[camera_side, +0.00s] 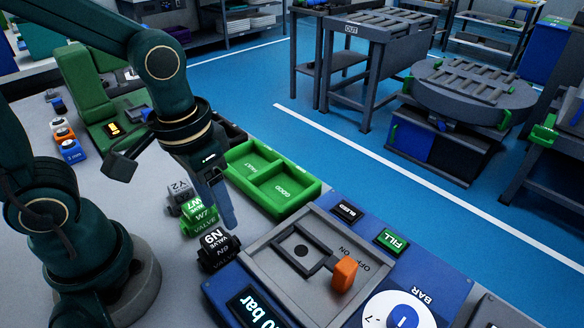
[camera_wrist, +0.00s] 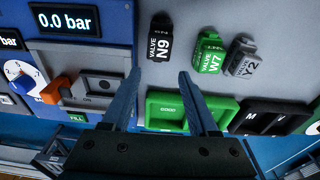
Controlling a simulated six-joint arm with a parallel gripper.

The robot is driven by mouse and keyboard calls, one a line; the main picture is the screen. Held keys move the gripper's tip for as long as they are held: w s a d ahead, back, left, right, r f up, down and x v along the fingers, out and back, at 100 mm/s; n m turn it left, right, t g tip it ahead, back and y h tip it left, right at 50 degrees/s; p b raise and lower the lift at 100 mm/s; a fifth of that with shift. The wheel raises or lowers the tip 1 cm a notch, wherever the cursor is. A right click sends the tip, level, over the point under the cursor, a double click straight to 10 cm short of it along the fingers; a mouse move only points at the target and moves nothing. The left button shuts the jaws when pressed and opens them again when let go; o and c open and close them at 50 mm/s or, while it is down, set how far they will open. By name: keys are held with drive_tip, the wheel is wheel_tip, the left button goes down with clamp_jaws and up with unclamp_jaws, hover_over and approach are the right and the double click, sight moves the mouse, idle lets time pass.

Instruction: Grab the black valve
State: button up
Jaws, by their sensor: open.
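The black valve, labelled N9 (camera_side: 217,248), stands on the grey table at the near end of a row of valves. It also shows at the top of the wrist view (camera_wrist: 160,38). Beside it are a green valve labelled W7 (camera_wrist: 208,52) and a grey valve labelled Y2 (camera_wrist: 243,58). My gripper (camera_wrist: 160,80) is open and empty, its two blue fingers apart. In the wrist view the black valve lies ahead of the fingertips, apart from them. In the side view my gripper (camera_side: 226,218) hangs above and beside the valve row.
A green tray (camera_side: 228,159) marked FAULT and GOOD lies behind the valves. A blue test panel (camera_side: 452,288) with a grey fixture (camera_side: 262,262), an orange lever (camera_side: 343,273) and a dial (camera_side: 385,312) stands to the right. Small blocks (camera_side: 70,150) lie at left.

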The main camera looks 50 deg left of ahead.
sight(219, 237)
drive_tip(key=shift+s+d+f+g, duration=0.1)
drive_tip(key=shift+s+f+g, duration=0.2)
drive_tip(key=shift+f, duration=0.25)
drive_tip(key=shift+s+d+f+g, duration=0.1)
drive_tip(key=shift+s+f+g, duration=0.15)
drive_tip(key=shift+f, duration=2.8)
clamp_jaws()
